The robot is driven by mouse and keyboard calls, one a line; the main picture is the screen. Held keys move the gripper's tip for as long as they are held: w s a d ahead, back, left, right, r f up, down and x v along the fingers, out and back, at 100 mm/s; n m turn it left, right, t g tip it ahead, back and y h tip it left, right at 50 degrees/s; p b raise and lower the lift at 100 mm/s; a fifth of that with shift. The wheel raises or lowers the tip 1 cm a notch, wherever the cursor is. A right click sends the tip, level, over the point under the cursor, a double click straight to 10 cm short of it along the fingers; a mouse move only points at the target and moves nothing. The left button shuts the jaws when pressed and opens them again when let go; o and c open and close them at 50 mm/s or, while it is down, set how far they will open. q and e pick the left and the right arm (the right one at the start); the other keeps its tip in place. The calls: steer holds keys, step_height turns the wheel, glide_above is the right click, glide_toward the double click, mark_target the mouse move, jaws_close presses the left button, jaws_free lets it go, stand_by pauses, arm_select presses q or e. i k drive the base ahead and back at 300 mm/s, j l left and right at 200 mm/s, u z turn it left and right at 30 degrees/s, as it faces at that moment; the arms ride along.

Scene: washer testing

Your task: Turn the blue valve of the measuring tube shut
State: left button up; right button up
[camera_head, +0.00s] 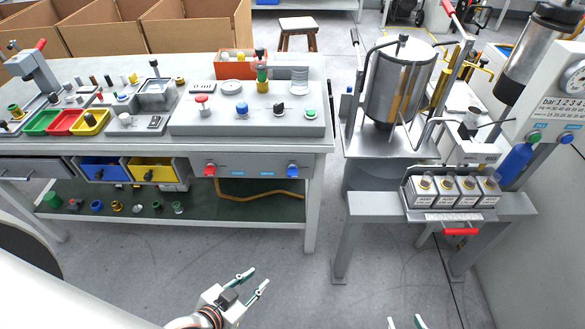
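At the right edge stands a white gauge panel (552,100) with a dial. A small blue knob (567,138) and a green knob (533,138) sit at its lower edge. A larger blue cylindrical part (514,164) is just below and left of it. I cannot tell for sure which blue part is the measuring tube's valve. My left gripper (256,280) is open and empty over the floor, in front of the bench. My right gripper (405,323) shows only its fingertips at the bottom edge, apart and with nothing seen between them. Both are far from these blue parts.
A long workbench (320,140) with knobs and coloured trays fills the left. A steel tank (400,85) stands on a frame at the right. Several labelled boxes (452,192) sit on a low shelf (370,207) above a red handle (460,231). Floor in front is clear.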

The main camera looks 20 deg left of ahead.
mark_target(291, 171)
steer(key=l+u, duration=0.1)
steer(key=l, duration=1.2)
steer(key=k, duration=0.05)
